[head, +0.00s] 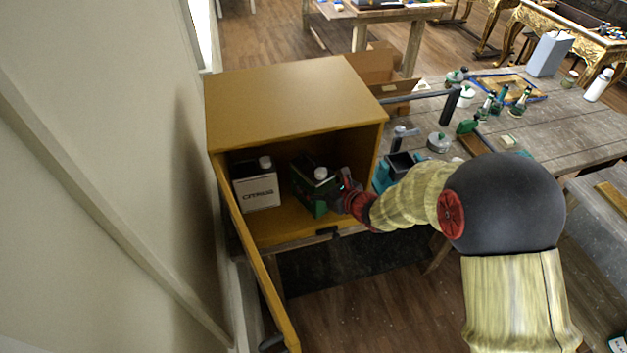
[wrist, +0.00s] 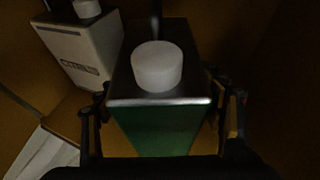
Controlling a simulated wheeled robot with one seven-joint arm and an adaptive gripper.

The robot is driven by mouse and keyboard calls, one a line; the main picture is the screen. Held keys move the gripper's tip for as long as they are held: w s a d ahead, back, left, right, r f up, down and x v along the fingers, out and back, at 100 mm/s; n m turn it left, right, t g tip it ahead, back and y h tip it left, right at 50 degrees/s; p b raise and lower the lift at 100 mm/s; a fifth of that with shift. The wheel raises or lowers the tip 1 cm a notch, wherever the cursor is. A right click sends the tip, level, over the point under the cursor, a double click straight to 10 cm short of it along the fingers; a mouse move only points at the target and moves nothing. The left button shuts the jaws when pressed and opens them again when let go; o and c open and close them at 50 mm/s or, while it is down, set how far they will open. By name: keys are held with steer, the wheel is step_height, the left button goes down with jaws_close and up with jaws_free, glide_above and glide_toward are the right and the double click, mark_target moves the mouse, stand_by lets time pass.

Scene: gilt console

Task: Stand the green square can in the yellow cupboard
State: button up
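The green square can (head: 309,187) stands upright inside the yellow cupboard (head: 290,98), on its floor in the right half. It has a white cap, and its metal top and green side show in the wrist view (wrist: 160,130). My gripper (head: 341,192) reaches in through the open front from the right. In the wrist view my gripper's fingers (wrist: 162,105) are on both sides of the can, at its upper part. The fingers look close to its sides, but contact is hard to make out in the dark picture.
A white can with dark lettering (head: 257,186) stands in the cupboard's left half, beside the green can with a gap between. The cupboard door (head: 254,262) is swung open on the left. A workbench (head: 540,130) with several bottles and tools lies to the right.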

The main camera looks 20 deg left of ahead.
steer(key=shift+o, duration=0.4)
steer(key=shift+r, duration=0.1)
glide_toward(326, 186)
steer(key=p+x, duration=0.1)
steer(key=x, duration=0.3)
steer(key=shift+w+f, duration=0.1)
steer(key=shift+f, duration=0.15)
steer(key=shift+a+r, duration=0.1)
steer(key=s+d+r+n+g, duration=0.3)
steer(key=s+r+n+g, duration=0.1)
steer(key=s+r+n, duration=0.8)
steer(key=s+d+r+n+t+h, duration=0.1)
steer(key=s+d+n+h, duration=0.4)
steer(key=d, duration=0.7)
steer(key=s+d+r+n+h, duration=0.3)
steer(key=s+d+n+h, duration=0.2)
steer(key=d, duration=0.7)
steer(key=s+n, duration=0.2)
steer(key=n, duration=0.1)
steer(key=shift+d+t+h, duration=0.4)
